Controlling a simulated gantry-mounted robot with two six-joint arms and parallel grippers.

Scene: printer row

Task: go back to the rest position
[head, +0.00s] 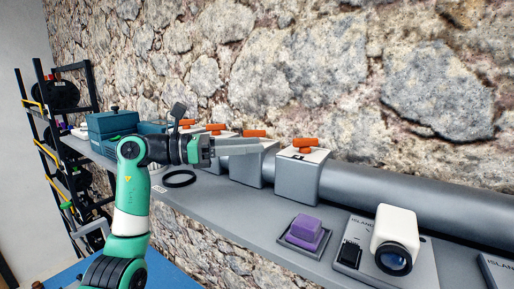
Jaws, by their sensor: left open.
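My left arm comes up from the lower left in the head view. Its gripper (236,147) points right and is open, with nothing seen between the fingers. It is above the grey shelf (240,202), in front of the grey boxes with orange handles. From this angle I cannot tell how far the fingers are from the boxes behind. My right gripper is not in the view.
A purple block (305,229) sits on a dark pad. A white device with a dark lens (397,236) stands on a plate at the right. A black ring (180,179) lies on the shelf. Teal boxes (112,123) and a black rack stand left. A stone wall rises behind.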

